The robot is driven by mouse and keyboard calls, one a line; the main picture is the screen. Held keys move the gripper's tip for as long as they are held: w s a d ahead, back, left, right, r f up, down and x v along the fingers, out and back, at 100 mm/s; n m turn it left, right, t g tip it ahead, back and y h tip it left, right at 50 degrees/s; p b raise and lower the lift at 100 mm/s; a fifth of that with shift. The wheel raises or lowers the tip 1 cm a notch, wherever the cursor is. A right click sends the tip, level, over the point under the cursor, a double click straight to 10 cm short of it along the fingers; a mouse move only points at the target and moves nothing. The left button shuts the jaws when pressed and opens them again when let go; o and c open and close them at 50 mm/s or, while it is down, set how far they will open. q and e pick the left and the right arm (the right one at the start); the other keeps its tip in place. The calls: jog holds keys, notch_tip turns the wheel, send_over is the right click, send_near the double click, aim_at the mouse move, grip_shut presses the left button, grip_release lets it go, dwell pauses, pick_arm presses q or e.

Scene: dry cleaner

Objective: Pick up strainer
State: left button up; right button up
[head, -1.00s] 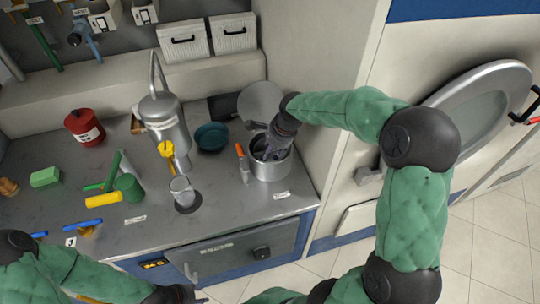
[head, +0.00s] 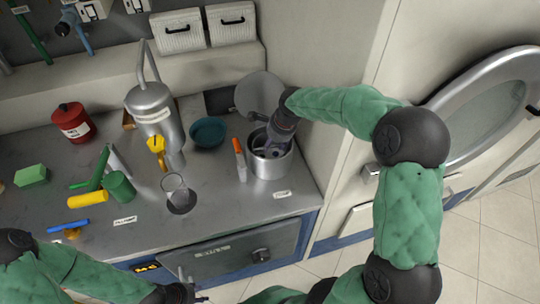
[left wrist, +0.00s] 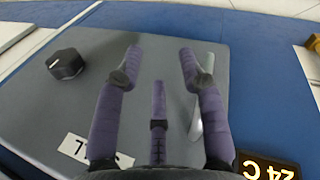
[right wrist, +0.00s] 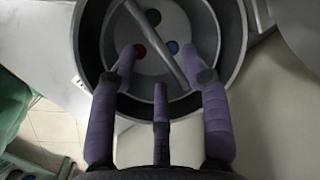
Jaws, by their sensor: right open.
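I cannot tell for sure which thing is the strainer. A small grey see-through cup (head: 174,184) stands tilted by a dark round spot mid-counter. A metal pot (head: 270,168) stands at the counter's right end. My right gripper (head: 272,150) points down into its mouth, hiding part of it. In the right wrist view the fingers (right wrist: 162,52) are apart over the pot (right wrist: 236,50), with a grey bar and coloured discs inside, apparently ungripped. My left gripper (head: 190,296) is low before the counter front. In the left wrist view its fingers (left wrist: 161,52) are open and empty.
A grey door (head: 215,257) with a dark knob (left wrist: 66,64) and pale handle (left wrist: 207,105) faces my left gripper. An orange-tipped bottle (head: 240,160), teal bowl (head: 208,133) and tall metal can (head: 152,112) stand near the pot. A wall closes the right side.

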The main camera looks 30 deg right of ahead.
aim_at(271, 147)
jog(key=b+x, duration=0.2)
jog(key=x, duration=0.2)
jog(key=shift+f, duration=0.25)
jog(key=shift+r, duration=0.1)
grip_shut()
